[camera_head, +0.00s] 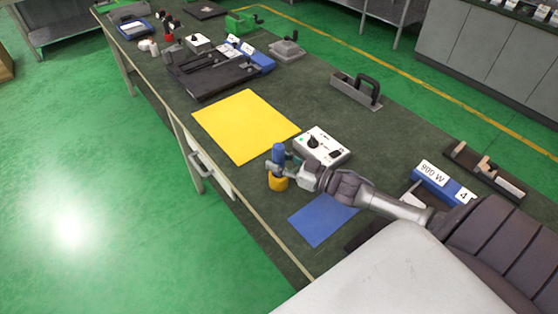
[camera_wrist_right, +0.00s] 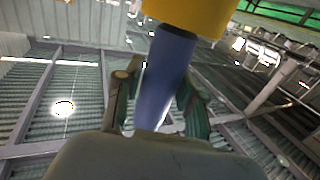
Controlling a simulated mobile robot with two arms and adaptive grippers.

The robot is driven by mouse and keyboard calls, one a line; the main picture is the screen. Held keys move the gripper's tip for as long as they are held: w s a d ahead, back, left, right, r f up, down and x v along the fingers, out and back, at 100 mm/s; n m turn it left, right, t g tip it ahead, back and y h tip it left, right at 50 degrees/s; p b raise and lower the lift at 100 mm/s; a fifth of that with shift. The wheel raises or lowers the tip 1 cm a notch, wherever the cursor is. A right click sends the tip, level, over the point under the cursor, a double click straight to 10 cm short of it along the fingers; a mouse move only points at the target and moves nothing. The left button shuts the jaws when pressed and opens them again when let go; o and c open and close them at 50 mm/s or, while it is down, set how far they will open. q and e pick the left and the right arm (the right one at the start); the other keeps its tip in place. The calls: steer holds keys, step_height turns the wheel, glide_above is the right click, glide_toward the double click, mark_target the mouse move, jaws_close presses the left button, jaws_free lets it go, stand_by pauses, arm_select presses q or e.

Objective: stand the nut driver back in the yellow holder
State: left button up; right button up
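The nut driver (camera_head: 278,152) shows its blue handle, upright, over the yellow holder (camera_head: 279,183) near the table's front edge. My right gripper (camera_head: 282,167) comes in from the right with its fingers on both sides of the handle and looks shut on it. The right wrist view is upside down; there the blue handle (camera_wrist_right: 167,80) lies between the fingers (camera_wrist_right: 163,88), and the yellow holder (camera_wrist_right: 195,14) is at the top edge. The shaft is hidden, and how deep it sits in the holder cannot be told. My left gripper is not in view.
A white control box (camera_head: 322,146) stands just behind the holder. A yellow mat (camera_head: 245,125) lies to the left and a blue mat (camera_head: 322,220) to the right. A grey holder with a black handle (camera_head: 356,91) stands further back. The table's front edge is close to the yellow holder.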

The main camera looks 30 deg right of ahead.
mark_target(284, 163)
steer(key=o, duration=0.3)
steer(key=shift+f, duration=0.1)
steer(key=shift+s, duration=0.1)
steer(key=v, duration=0.7)
steer(key=shift+s+d, duration=0.1)
steer(key=shift+s, duration=0.05)
